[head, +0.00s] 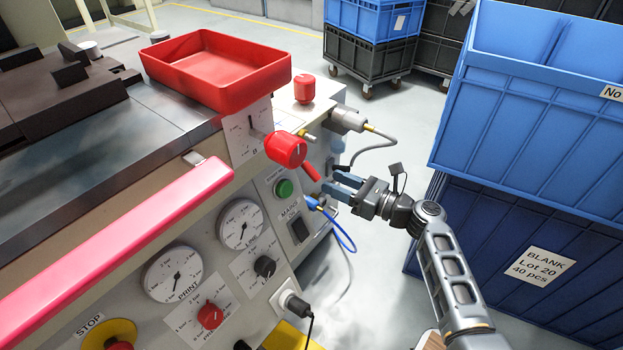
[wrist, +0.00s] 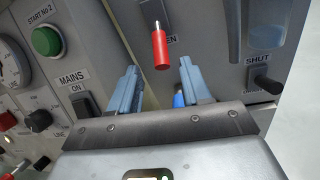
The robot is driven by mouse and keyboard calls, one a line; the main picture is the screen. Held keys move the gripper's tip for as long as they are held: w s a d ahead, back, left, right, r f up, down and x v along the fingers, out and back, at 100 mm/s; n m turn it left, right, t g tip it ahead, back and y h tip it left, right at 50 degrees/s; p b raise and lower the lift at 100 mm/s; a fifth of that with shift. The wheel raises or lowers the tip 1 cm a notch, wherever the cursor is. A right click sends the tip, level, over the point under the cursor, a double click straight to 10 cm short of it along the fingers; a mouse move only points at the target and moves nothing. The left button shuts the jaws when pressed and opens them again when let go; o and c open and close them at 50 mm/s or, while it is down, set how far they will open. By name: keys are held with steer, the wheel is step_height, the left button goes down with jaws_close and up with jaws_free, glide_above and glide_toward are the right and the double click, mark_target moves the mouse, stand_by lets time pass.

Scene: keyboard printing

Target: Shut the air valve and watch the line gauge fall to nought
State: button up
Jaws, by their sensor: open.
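The red valve lever (wrist: 160,48) hangs down in the wrist view, just beyond and between my fingertips, in front of a label ending in "EN". A "SHUT" label (wrist: 258,60) is to its right. In the head view the lever (head: 308,170) slants down beside a large red knob. My gripper (head: 345,185) is open at the machine's end face, its blue fingers (wrist: 155,85) apart with nothing between them; I see no contact with the lever.
A blue hose (head: 343,236) and its fitting lie just below my gripper. A black handle (wrist: 268,83) sticks out under "SHUT". The large red knob (head: 286,150) and red tray (head: 215,70) are above left. Blue crates (head: 535,110) stand close on the right.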

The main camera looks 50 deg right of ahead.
mark_target(318, 175)
steer(key=shift+w+a+b, duration=0.15)
steer(key=shift+w+b, duration=0.15)
steer(key=shift+w, duration=1)
steer(key=shift+w+a+b, duration=0.2)
steer(key=shift+w+b, duration=0.05)
steer(key=shift+w, duration=1.05)
steer(key=shift+w+a+b, duration=0.15)
steer(key=shift+w+b, duration=0.15)
steer(key=shift+w, duration=1)
steer(key=shift+c, duration=0.4)
jaws_close()
